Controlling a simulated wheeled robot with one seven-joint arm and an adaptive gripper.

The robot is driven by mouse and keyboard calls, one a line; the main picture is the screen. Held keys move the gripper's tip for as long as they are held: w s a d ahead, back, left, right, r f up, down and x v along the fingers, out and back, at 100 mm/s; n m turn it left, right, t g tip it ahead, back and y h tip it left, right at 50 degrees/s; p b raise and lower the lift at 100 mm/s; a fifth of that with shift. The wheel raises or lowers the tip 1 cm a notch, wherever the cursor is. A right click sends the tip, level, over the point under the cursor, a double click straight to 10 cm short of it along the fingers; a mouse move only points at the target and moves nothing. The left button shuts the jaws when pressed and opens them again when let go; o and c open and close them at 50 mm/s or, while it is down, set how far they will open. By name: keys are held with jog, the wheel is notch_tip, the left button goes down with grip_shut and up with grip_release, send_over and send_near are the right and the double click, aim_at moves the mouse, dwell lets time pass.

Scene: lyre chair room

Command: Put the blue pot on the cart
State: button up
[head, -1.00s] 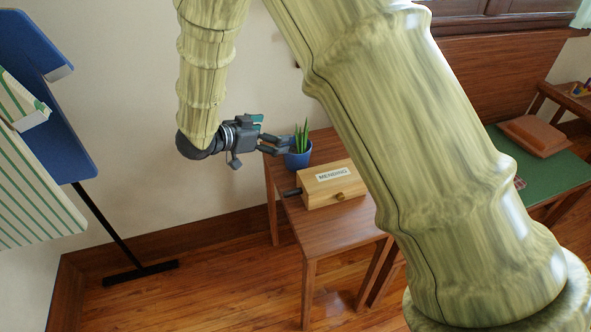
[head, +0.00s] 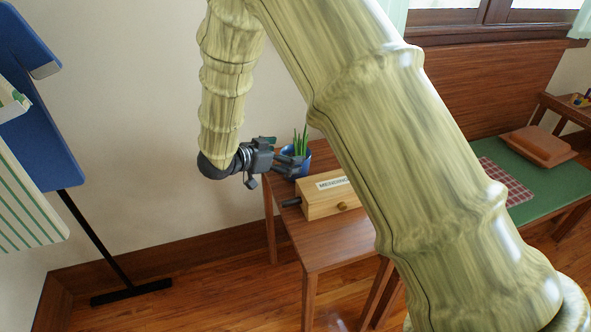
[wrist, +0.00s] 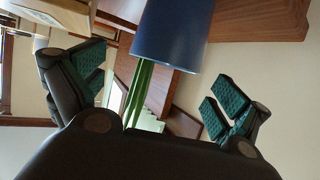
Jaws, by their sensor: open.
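The blue pot (head: 306,161) with upright green leaves stands at the back of a small wooden table. My gripper (head: 290,166) is open at its left side, and its fingers overlap the pot in the head view, hiding part of it. In the wrist view the pot (wrist: 172,34) appears upside down at the top, ahead of my gripper (wrist: 158,92). The green-padded fingers are spread on either side, with the leaves between them. I cannot tell whether they touch the pot. I can make out no cart in these views.
A wooden box labelled MENDING (head: 325,203) stands in front of the pot on the wooden table (head: 320,245). A blue ironing board (head: 35,130) with striped cloth is at left. A green-topped bench (head: 550,190) holds a brown cushion or case (head: 538,146). Floor is open at front left.

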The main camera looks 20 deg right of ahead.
aim_at(306, 152)
jog(key=x, duration=0.4)
jog(key=shift+w+a+f+b, duration=0.15)
jog(key=shift+w+f+b, duration=0.15)
jog(key=shift+b, duration=0.1)
jog(key=shift+w+d, duration=0.2)
jog(key=shift+d, duration=0.25)
jog(key=c, duration=1.7)
jog(key=shift+r, duration=0.1)
